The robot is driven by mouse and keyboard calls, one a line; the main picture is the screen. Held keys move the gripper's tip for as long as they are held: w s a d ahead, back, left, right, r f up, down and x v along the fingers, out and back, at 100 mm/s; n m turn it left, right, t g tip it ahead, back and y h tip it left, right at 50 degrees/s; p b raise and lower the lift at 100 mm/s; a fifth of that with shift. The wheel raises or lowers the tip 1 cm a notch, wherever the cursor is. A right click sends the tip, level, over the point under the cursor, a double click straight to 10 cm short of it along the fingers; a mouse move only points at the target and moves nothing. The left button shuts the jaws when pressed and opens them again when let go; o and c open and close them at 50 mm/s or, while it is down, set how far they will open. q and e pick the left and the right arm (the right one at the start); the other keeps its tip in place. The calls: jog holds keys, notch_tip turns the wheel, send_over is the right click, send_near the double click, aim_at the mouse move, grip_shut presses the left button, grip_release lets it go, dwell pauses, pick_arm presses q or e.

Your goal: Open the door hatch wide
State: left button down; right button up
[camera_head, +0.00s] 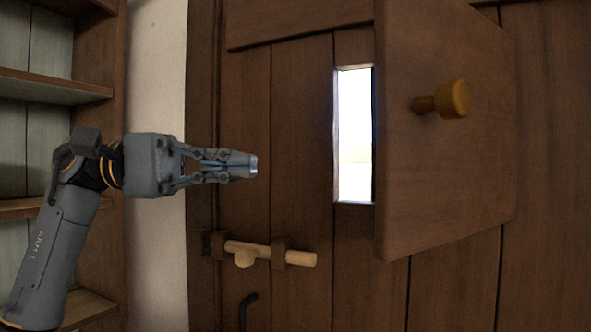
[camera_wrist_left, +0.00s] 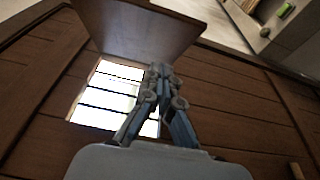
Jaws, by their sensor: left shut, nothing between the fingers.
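The door hatch (camera_head: 445,165) is a square wooden panel with a round yellow-brown knob (camera_head: 455,99). It stands partly open, swung out from the dark plank door (camera_head: 300,120), and a bright opening (camera_head: 354,135) shows at its left edge. In the left wrist view the hatch (camera_wrist_left: 135,28) stands at the top, above the bright opening (camera_wrist_left: 100,100). My left gripper (camera_head: 255,165) is shut and empty, left of the opening and apart from the hatch and knob. It also shows in the left wrist view (camera_wrist_left: 158,72). My right gripper is not in view.
A pale wooden bolt (camera_head: 270,254) sits in brackets low on the door, with a dark handle (camera_head: 248,310) below it. Wooden shelves (camera_head: 55,88) stand at the left, beside a strip of white wall (camera_head: 158,60). Space between my left gripper and the hatch looks clear.

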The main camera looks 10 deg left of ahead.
pick_arm(q)
jog(key=s+d+p, duration=0.4)
jog(key=d, duration=0.8)
jog(key=shift+d+p, duration=0.25)
jog(key=shift+p, duration=0.1)
jog(key=shift+w, duration=0.1)
